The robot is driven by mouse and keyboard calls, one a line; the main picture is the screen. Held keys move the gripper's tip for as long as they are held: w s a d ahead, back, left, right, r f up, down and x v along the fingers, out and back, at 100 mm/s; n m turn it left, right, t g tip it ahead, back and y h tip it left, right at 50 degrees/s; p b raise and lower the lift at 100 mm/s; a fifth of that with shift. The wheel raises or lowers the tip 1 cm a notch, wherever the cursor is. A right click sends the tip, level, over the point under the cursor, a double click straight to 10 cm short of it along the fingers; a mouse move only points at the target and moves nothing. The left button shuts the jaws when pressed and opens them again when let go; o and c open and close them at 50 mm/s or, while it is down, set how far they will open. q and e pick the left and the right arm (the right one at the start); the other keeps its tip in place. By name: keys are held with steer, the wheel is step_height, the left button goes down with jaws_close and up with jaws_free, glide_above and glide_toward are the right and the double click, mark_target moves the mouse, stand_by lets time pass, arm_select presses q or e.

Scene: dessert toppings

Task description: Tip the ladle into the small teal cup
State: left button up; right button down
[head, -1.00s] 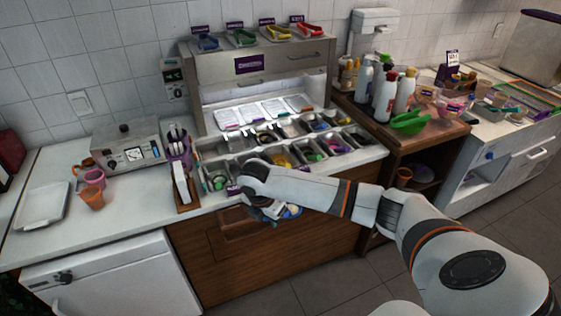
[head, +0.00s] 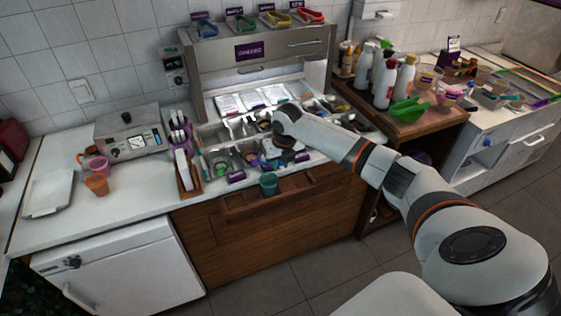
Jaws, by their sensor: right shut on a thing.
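The small teal cup (head: 268,184) stands upright on the wooden ledge at the front of the toppings counter. My right gripper (head: 274,160) is over the front topping wells, behind and a little above the cup in the picture, apart from it. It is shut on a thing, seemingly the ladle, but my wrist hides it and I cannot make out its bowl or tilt. The inside of the cup is too small to read. My left gripper is not in view.
Metal topping wells (head: 222,165) surround my right gripper. A wooden holder (head: 186,180) stands left of them. An orange cup (head: 97,185) and a pink cup (head: 97,165) stand further left. Bottles (head: 384,85) and a green scoop (head: 408,112) are on the right-hand cart.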

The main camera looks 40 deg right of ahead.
steer(key=f+m+t+y+b, duration=0.1)
steer(key=m+t+b, duration=0.4)
steer(key=m+b, duration=0.2)
steer(key=f+m+t+y+b, duration=0.1)
steer(key=f+m+t+b, duration=0.1)
steer(key=m+t+b, duration=0.3)
steer(key=f+m+t+y+b, duration=0.1)
steer(key=m+t+b, duration=0.4)
steer(key=m+b, duration=0.4)
steer(key=shift+s+a+f+m+t, duration=0.15)
steer(key=shift+a+f+m+t, duration=0.05)
steer(key=shift+m, duration=0.75)
steer(key=shift+s+a+f+m+t, duration=0.1)
steer(key=shift+a+f+m+t, duration=0.1)
steer(key=shift+m, duration=0.75)
